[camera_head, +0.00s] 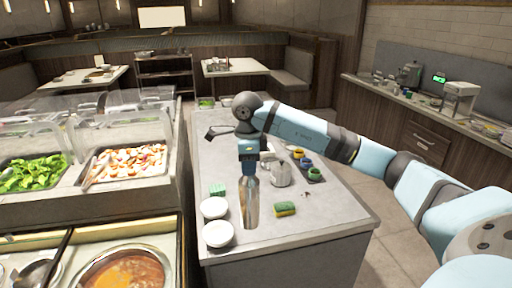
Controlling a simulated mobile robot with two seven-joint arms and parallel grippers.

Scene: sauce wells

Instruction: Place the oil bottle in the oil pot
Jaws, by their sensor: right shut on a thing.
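My right gripper (249,170) points down over the grey counter and is shut on the top of a tall, shiny metallic bottle (251,205), which I take to be the oil bottle. The bottle hangs upright; I cannot tell whether its base touches the counter. A silvery pot (282,175) stands on the counter just right of the bottle, apart from it in the picture. It may be the oil pot, but I cannot tell for sure. My left gripper is not in view.
Two white bowls (218,234) and a green block (217,189) lie left of the bottle. A yellow-green sponge (285,209) lies to its right. A dark tray (322,180) holds small coloured cups. The counter's (320,218) front right is mostly clear. A glass-fronted food bar (130,130) borders the left.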

